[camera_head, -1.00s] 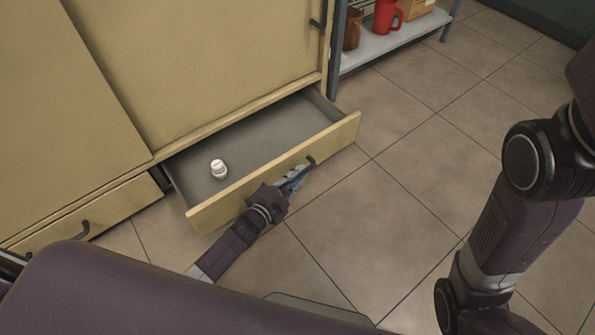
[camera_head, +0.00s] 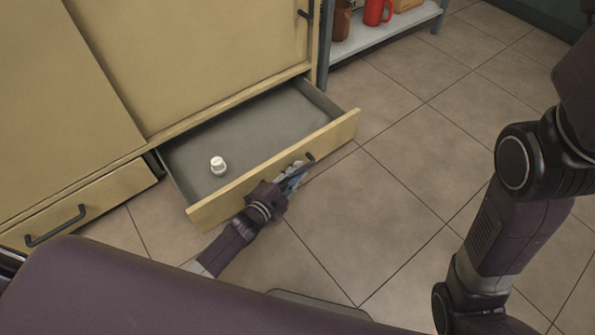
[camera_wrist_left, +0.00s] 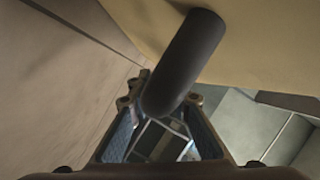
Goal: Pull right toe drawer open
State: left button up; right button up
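The right toe drawer (camera_head: 285,160) is pulled well out from under the tan cabinet. Its grey inside (camera_head: 250,130) shows, with a small white, round-topped object (camera_head: 218,166) standing in it. My left gripper (camera_head: 294,174) is at the dark handle (camera_head: 308,160) on the drawer's front. In the left wrist view, the dark handle (camera_wrist_left: 185,62) runs between the two fingers (camera_wrist_left: 162,108), which look closed around it. The exact contact is partly hidden by the handle. My right arm shows at the right, but its gripper is out of view.
A closed left toe drawer (camera_head: 75,210) with a dark handle is beside the open one. A metal shelf (camera_head: 385,35) with a red mug (camera_head: 376,11) stands at the back. The tiled floor (camera_head: 400,170) is clear in front and to the right.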

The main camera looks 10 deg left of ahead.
pick_arm(q)
jog(key=v, duration=1.2)
dwell(0.6)
